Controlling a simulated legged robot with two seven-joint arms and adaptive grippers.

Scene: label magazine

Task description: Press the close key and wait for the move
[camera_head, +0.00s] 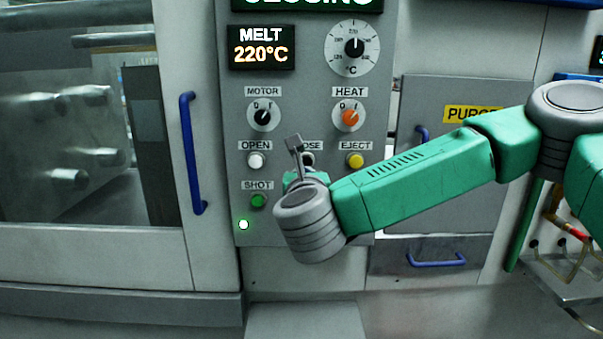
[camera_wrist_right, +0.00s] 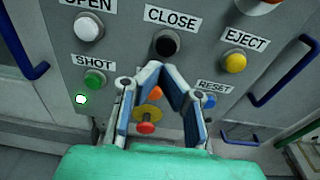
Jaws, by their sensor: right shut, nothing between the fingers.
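The close key is a round black button under the CLOSE label. In the right wrist view the close key (camera_wrist_right: 167,43) is just beyond my fingertips, and they cover its lower edge. In the head view the close key (camera_head: 308,158) is partly hidden by my right gripper (camera_head: 294,143). My right gripper, also in the wrist view (camera_wrist_right: 161,68), is shut and empty with its tips together at the key. I cannot tell whether they touch it. The top display (camera_head: 308,4) is cut off and seems to read CLOSING. My left gripper is not in view.
The white open key (camera_head: 256,160), yellow eject key (camera_head: 355,160) and green shot key (camera_head: 258,200) surround the close key. A red emergency button (camera_wrist_right: 146,128) and blue reset key (camera_wrist_right: 208,101) sit below. A small green light (camera_head: 243,225) is lit. A blue door handle (camera_head: 191,152) stands left.

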